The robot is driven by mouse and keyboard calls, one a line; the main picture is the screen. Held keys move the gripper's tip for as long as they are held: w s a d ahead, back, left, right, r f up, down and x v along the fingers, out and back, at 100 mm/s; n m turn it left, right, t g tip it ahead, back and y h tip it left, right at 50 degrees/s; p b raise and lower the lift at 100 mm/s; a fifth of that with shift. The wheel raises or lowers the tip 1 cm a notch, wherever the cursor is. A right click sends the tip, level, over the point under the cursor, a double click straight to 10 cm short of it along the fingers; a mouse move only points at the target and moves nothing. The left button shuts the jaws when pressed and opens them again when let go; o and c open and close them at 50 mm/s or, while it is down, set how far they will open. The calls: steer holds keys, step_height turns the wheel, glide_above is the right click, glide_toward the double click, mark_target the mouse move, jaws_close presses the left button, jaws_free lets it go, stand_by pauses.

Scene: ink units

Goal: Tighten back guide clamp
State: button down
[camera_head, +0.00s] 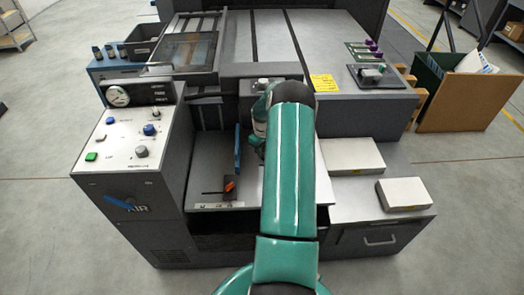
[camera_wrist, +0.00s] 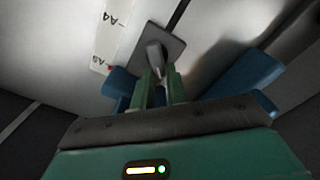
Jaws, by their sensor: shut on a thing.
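In the wrist view, the two green fingers of my gripper (camera_wrist: 159,82) are shut on the lower end of a small grey lever, which I take for the back guide clamp (camera_wrist: 155,54). The lever stands on a dark grey plate (camera_wrist: 172,46) beside a dark slot. Blue guide pieces (camera_wrist: 252,82) lie on both sides of the fingers. In the head view, a blue guide (camera_head: 238,150) stands upright on the pale tray (camera_head: 208,165), left of my arm. My arm hides the clamp and fingertips there.
An orange lever (camera_head: 230,186) on a dark block sits at the tray's front. A white scale strip (camera_wrist: 108,32) marked A4 lies beside the plate. The control panel (camera_head: 125,140) stands left. Two pale boxes, one the front box (camera_head: 404,193), lie right of my arm.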

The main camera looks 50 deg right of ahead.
steer(key=m, duration=0.4)
steer(key=shift+d, duration=0.3)
steer(key=m, duration=0.4)
steer(key=shift+s+d+m, duration=0.25)
steer(key=shift+m, duration=0.05)
steer(key=m, duration=0.4)
steer(key=shift+s+d+m, duration=0.2)
steer(key=shift+s+m, duration=0.05)
steer(key=shift+m, duration=0.05)
steer(key=m, duration=0.4)
steer(key=shift+s, duration=0.3)
steer(key=shift+m, duration=0.3)
steer(key=c, duration=1.4)
jaws_free()
steer(key=shift+s, duration=0.1)
